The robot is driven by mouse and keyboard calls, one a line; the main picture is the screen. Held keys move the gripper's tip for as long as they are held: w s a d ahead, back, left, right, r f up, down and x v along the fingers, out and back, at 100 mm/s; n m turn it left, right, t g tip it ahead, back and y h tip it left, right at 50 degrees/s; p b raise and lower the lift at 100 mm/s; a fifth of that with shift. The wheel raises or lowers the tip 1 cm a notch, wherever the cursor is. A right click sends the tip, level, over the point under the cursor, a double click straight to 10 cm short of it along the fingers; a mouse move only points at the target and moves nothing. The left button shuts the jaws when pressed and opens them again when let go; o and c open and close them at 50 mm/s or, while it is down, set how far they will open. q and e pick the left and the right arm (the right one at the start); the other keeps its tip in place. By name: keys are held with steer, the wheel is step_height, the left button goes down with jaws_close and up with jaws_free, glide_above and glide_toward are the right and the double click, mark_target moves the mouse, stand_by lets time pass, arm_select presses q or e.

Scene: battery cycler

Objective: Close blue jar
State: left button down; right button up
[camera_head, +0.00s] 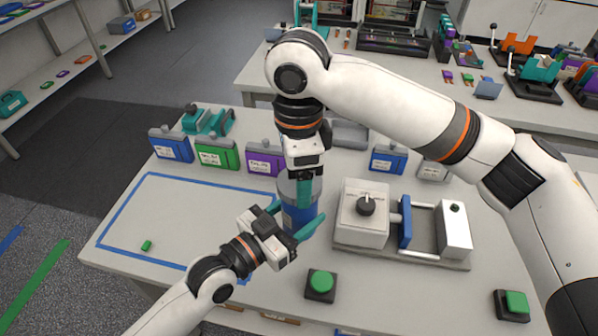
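The blue jar (292,218) stands upright on the near table, left of the white device. Its upper part is greyish and partly hidden behind my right gripper. My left gripper (292,217) comes in low from the left, with its teal fingers on either side of the jar's body, seemingly touching it. My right gripper (304,192) points straight down over the jar's top. Its teal fingers overlap in this view, so its opening and whether it holds a lid cannot be told.
The white device (362,222) with a black knob and blue plate stands close on the right. Green buttons (320,283) (516,304) are at the front. Blue (171,146), green (217,155) and purple (265,160) boxes stand behind. The blue-taped area (180,215) at left is mostly clear.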

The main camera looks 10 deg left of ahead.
steer(key=m, duration=0.2)
steer(key=shift+m, duration=0.4)
steer(key=o, duration=1)
steer(key=shift+c, duration=0.2)
steer(key=shift+r, duration=2.3)
steer(key=shift+n, duration=0.3)
steer(key=shift+c, duration=0.4)
